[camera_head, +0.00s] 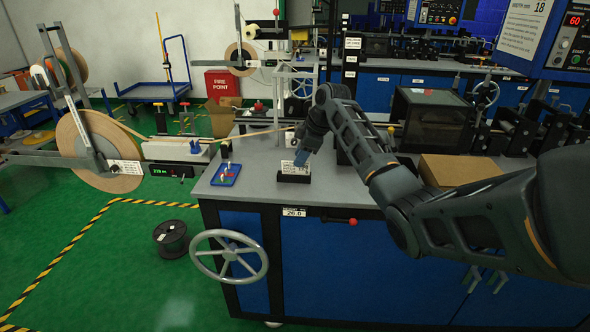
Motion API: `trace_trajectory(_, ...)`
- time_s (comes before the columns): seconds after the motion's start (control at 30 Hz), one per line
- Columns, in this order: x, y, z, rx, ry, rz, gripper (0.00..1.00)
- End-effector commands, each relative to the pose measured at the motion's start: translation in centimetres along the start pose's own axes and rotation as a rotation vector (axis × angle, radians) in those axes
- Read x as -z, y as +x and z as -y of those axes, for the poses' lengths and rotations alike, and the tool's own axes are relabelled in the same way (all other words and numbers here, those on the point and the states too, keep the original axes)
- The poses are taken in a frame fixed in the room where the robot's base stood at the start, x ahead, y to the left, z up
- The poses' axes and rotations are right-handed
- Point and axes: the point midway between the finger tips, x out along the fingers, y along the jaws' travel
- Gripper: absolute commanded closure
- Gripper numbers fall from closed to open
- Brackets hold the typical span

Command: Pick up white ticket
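A small white ticket (294,168) with dark print stands upright in a black holder (293,178). The holder sits on the grey bench top near its front edge, left of my arm. My gripper (301,160) reaches down from the upper right, with its blue-grey tip at the ticket's upper edge. The tip overlaps the ticket in this view, and I cannot tell whether it touches it. The gap between the fingers is hidden, so I cannot tell whether they are open or shut.
A blue tray (226,182) with small items lies left of the holder. A large tape reel (100,150) stands at the left, its tape running over the bench. A handwheel (229,256) and red-knobbed lever (340,221) are on the cabinet front. A cardboard box (458,168) is right.

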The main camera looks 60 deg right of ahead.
Motion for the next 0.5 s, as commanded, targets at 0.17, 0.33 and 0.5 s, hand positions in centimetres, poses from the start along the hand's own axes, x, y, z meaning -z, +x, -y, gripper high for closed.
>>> trace_trajectory(0.17,0.0,2.5,0.1,0.002,0.000,0.002,0.66)
trace_trajectory(0.33,0.0,4.2,0.1,0.000,0.001,0.000,0.66)
trace_trajectory(0.5,0.0,4.5,0.1,-0.001,0.001,-0.001,0.66)
